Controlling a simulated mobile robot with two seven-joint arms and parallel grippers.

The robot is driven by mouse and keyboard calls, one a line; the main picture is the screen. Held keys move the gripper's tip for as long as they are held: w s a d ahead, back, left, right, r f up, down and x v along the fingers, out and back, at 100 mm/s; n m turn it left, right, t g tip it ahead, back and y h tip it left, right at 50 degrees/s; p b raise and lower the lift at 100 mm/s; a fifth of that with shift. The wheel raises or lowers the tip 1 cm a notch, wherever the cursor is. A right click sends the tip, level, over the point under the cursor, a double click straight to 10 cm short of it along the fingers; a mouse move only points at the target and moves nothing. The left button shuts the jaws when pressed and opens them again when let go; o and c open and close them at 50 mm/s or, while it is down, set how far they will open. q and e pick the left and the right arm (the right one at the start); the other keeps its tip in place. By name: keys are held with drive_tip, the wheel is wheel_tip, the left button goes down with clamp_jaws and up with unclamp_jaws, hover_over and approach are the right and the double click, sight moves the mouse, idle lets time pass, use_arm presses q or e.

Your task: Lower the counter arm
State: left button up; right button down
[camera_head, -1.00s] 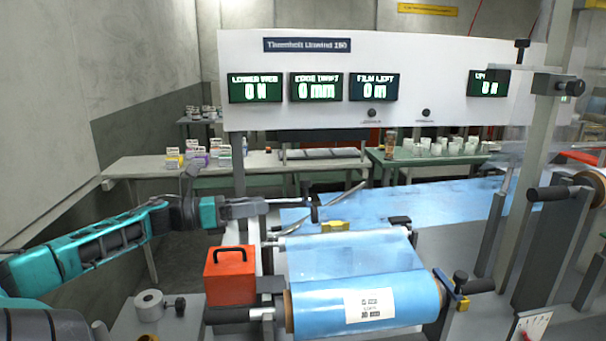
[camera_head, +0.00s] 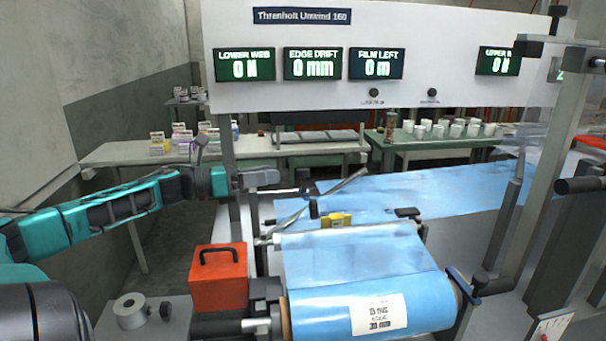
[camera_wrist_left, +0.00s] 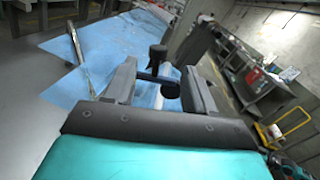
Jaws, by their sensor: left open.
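My left gripper (camera_head: 296,191) reaches in from the left above the film unwind stand. It is open. In the left wrist view its two fingers (camera_wrist_left: 160,88) stand apart, with a dark round knob (camera_wrist_left: 157,55) on a bar showing between and beyond them. I cannot tell whether a finger touches it. In the head view a dark upright knob (camera_head: 313,208) stands just below the fingertips, near a yellow block (camera_head: 337,219). A slanted metal bar (camera_head: 335,187) rises to the right behind the gripper; I cannot tell which part is the counter arm. My right gripper is not in view.
A blue film roll (camera_head: 370,305) lies in front, its web running back over the machine. An orange box (camera_head: 219,277) with a handle stands at its left. Posts rise at the right (camera_head: 555,175). Display panels (camera_head: 312,64) hang behind and read zero.

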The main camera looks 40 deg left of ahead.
sight(303, 170)
use_arm(q)
drive_tip(key=shift+b+x, duration=1.05)
drive_tip(key=shift+x, duration=3.05)
drive_tip(key=shift+w+d, duration=0.1)
drive_tip(key=shift+w, duration=0.2)
drive_tip(key=shift+w+d, duration=0.1)
drive_tip(key=shift+c, duration=0.3)
clamp_jaws()
drive_tip(key=shift+f, duration=0.1)
